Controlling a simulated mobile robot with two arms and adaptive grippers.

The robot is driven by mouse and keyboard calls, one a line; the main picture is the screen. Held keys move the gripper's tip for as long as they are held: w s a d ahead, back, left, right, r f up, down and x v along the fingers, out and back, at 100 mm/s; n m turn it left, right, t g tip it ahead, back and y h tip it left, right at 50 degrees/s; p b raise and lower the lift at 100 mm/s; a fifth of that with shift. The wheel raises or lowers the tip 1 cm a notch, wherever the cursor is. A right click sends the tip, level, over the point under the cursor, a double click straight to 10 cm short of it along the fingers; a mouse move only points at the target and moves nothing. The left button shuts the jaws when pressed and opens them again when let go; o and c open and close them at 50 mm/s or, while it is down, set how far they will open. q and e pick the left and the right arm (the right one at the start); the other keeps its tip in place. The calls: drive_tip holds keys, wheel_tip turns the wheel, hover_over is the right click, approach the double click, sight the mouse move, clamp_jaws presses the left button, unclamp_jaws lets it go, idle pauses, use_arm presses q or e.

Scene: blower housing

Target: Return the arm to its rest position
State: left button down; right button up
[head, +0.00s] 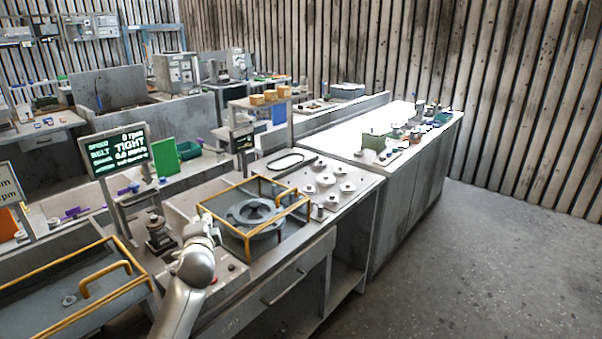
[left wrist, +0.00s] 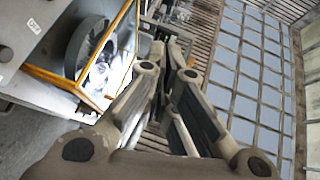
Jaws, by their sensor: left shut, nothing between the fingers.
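My left arm reaches in from the bottom of the head view, with its left gripper (head: 203,228) just left of the yellow-framed blower housing (head: 254,212) on the bench. In the left wrist view the left gripper's fingers (left wrist: 172,60) are close together with nothing between them. The housing's round grey part (left wrist: 88,48) and its yellow frame edge (left wrist: 60,82) show at the upper left there. I cannot tell from the head view whether the gripper touches the frame. My right gripper is not in view.
A display (head: 120,152) reading "TIGHT" stands behind the arm. Several round metal parts (head: 326,180) and a black belt (head: 286,162) lie right of the housing. The floor (head: 470,260) at right is clear.

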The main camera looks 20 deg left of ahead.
use_arm(q)
drive_tip(key=s+d+f+n+g+h, duration=0.4)
drive_tip(key=s+d+f, duration=0.8)
drive_tip(key=s+f, duration=0.3)
drive_tip(key=s+d+f+n+g+h, duration=0.25)
drive_tip(key=s+d, duration=0.45)
drive_tip(key=s, duration=0.4)
drive_tip(key=s+d+f+n+g+h, duration=0.2)
drive_tip(key=s+d+f+g+h, duration=0.15)
drive_tip(key=s+d, duration=0.6)
drive_tip(key=s+a+f+g+y+b, duration=0.1)
drive_tip(key=s+f, duration=0.1)
drive_tip(key=f, duration=1.2)
drive_tip(key=s+a+f+b, duration=0.1)
drive_tip(key=s+f+b, duration=0.1)
drive_tip(key=f, duration=1.2)
drive_tip(key=s+a+f+g+b, duration=0.1)
drive_tip(key=s+a+f, duration=0.2)
drive_tip(key=s+f, duration=1.3)
wheel_tip(320, 180, down, 2)
drive_tip(key=shift+s+a+m+b, duration=0.15)
drive_tip(key=shift+s+m+b, duration=0.2)
drive_tip(key=shift+m, duration=0.1)
